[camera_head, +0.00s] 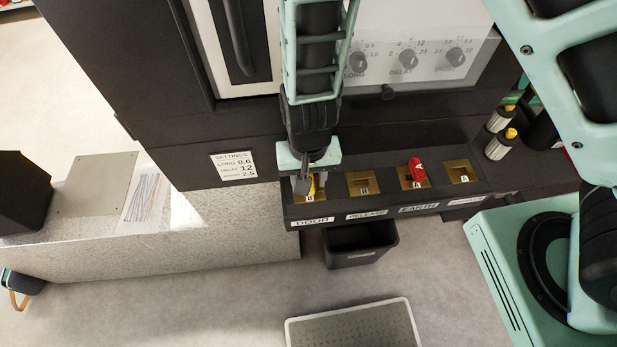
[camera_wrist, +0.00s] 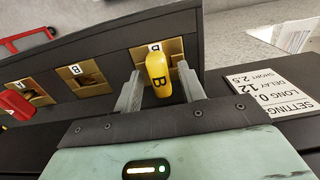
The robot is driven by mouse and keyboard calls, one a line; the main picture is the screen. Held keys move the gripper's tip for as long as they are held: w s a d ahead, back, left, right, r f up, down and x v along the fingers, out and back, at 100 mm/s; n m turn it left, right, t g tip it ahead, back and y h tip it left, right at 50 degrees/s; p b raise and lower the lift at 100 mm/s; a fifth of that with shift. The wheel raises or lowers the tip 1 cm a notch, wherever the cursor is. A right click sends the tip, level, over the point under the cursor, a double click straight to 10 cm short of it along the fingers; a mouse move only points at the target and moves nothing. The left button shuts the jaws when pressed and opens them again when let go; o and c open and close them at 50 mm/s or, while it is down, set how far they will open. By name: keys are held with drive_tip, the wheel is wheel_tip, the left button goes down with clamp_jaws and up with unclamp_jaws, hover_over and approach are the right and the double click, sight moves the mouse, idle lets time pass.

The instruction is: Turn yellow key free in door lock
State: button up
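The yellow key (camera_wrist: 158,76), marked B, is in the brass door lock (camera_head: 302,197), the leftmost lock on the black shelf, above the DOOR label (camera_head: 312,222). In the head view, my gripper (camera_head: 308,178) is over this lock and hides most of the key. In the wrist view, my gripper (camera_wrist: 160,82) is open, with one finger on each side of the key and small gaps showing between. I cannot tell whether either finger touches it.
To the right are an empty RELEASE lock (camera_head: 362,184), the EARTH lock with a red key (camera_head: 417,170), and another empty lock (camera_head: 463,172). A settings card (camera_head: 233,166) is on the cabinet. A black bin (camera_head: 361,244) stands below the shelf.

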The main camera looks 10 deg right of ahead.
clamp_jaws()
drive_tip(key=n, duration=0.3)
drive_tip(key=shift+b, duration=0.3)
drive_tip(key=n, duration=0.6)
drive_tip(key=shift+n, duration=0.3)
drive_tip(key=n, duration=0.4)
drive_tip(key=shift+b, duration=0.35)
drive_tip(key=n, duration=0.4)
drive_tip(key=shift+n, duration=0.4)
drive_tip(key=shift+o, duration=0.6)
unclamp_jaws()
